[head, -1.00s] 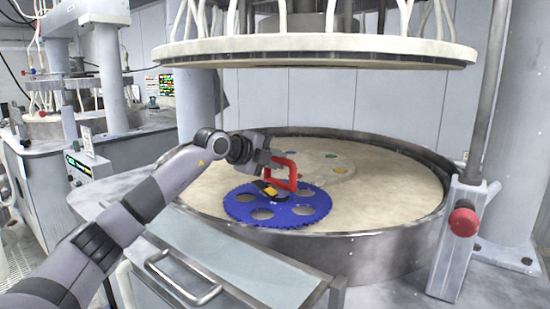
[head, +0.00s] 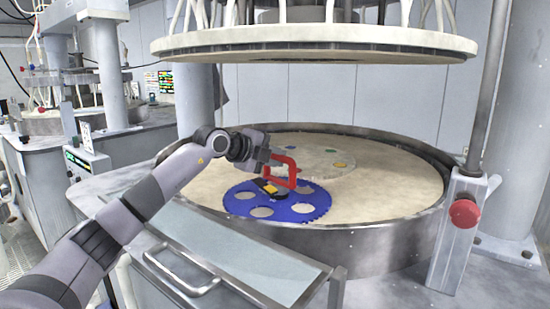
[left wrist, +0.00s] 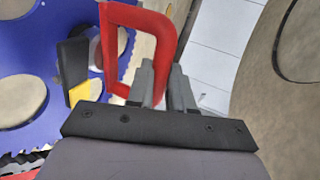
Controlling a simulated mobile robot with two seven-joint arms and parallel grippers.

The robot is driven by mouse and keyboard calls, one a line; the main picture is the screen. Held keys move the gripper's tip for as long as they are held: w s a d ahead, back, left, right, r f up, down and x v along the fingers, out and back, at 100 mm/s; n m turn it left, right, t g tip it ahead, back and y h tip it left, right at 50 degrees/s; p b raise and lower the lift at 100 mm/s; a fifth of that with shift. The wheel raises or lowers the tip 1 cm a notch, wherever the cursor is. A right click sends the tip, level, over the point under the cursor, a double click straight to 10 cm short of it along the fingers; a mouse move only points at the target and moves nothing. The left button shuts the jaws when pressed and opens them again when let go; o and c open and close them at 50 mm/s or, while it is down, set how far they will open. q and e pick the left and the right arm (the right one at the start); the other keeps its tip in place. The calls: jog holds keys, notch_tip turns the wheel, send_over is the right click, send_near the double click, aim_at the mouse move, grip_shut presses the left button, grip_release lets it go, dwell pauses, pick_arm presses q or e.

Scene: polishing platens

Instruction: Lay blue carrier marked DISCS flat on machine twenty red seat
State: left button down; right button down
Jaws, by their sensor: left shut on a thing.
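The blue toothed carrier (head: 284,212) with round holes is level, or nearly so, at the near side of the pale platen (head: 400,190). I cannot tell whether it touches the platen. A red handle (head: 293,171) with a black and yellow foot stands on its middle. My left gripper (head: 273,160) is shut on this handle, which shows closely in the left wrist view (left wrist: 121,14). There the carrier (left wrist: 40,45) fills the left side. A small red patch (left wrist: 22,161) lies by its toothed edge. I cannot read DISCS or a machine number. My right gripper is not in view.
A pale disc with coloured dots (head: 325,157) lies behind the carrier. A metal rim (head: 375,245) surrounds the platen. The upper plate (head: 315,45) hangs above with open space between. A red knob (head: 464,213) is at right and a handled glass-topped drawer (head: 235,262) in front.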

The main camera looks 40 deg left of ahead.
pick_arm(q)
jog(key=shift+r, duration=0.1)
jog(key=c, duration=0.9)
grip_release()
jog(key=shift+c, duration=0.2)
jog(key=shift+f, duration=0.5)
jog(key=b+v, duration=0.3)
jog(key=v, duration=0.4)
jog(key=shift+s+r, duration=0.15)
jog(key=shift+r, duration=0.3)
